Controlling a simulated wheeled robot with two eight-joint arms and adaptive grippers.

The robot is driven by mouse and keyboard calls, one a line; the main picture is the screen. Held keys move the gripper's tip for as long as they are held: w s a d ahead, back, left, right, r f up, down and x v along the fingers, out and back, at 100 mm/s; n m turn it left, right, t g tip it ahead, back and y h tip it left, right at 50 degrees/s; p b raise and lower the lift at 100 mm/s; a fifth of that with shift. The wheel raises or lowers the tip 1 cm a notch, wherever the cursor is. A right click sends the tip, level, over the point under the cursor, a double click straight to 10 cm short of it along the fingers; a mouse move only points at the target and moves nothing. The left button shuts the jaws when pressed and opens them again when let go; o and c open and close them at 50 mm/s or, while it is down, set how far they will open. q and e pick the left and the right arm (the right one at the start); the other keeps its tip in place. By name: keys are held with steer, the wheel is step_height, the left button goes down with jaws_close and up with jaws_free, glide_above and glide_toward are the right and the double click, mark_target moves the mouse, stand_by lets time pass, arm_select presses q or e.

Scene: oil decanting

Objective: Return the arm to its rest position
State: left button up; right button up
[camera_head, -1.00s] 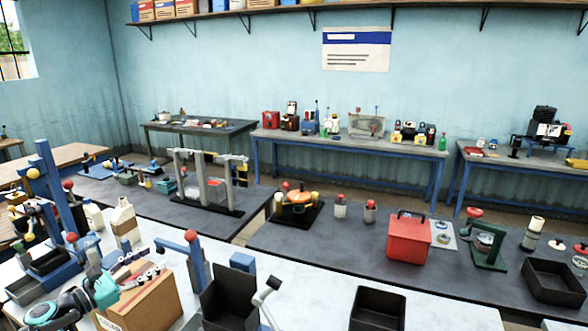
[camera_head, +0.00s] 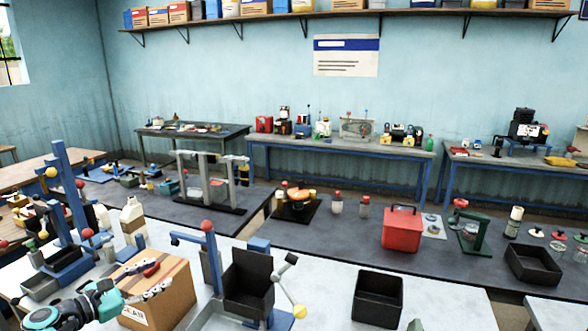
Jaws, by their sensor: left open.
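My left arm comes in at the lower left, teal and dark. Its gripper (camera_head: 158,281) is open, with dark, light-jointed fingers in front of the cardboard box (camera_head: 178,289), overlapping its upper left part in the picture. Nothing shows between the fingers. A red piece shows by the upper finger; I cannot tell what it belongs to. Whether the fingers touch the box cannot be told. My right gripper is not in view.
White jugs (camera_head: 132,216) and a blue stand (camera_head: 70,215) are behind the arm. A blue press-like stand with a black bin (camera_head: 249,283) is right of the box. Another black bin (camera_head: 378,298) stands farther right.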

arm_select(q)
steer(key=s+d+f+m+g+y, duration=0.25)
steer(key=s+d+m, duration=0.35)
steer(key=d, duration=0.3)
steer(key=s+d+f+m+g+y, duration=0.1)
steer(key=s+d+f+m+g, duration=0.25)
steer(key=s+d+m, duration=0.35)
steer(key=s+d+f+m+y, duration=0.2)
steer(key=s+f+m+y, duration=0.3)
steer(key=s+m, duration=0.7)
steer(key=shift+s+f+g+b, duration=0.3)
steer(key=shift+s+f+b, duration=0.25)
steer(key=shift+f, duration=0.5)
steer(key=shift+d+y, duration=0.1)
steer(key=shift+y, duration=0.15)
